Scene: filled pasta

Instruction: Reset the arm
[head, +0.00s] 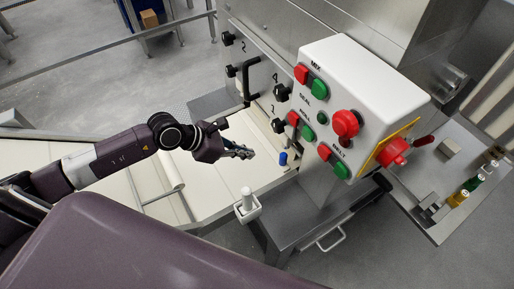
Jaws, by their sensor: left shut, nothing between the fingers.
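My left arm comes in from the left edge of the head view. Its left gripper (241,152) is shut and empty. It hangs over the pale work surface (222,190), to the left of the white control box (384,75). Its fingers are apart from the box and its buttons. My right gripper is not in view.
The control box carries red and green buttons and a large red knob (346,122). A small blue-capped item (283,158) stands right of the gripper. A white holder (247,207) is below it. A steel side table (448,165) with small bottles is at the right.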

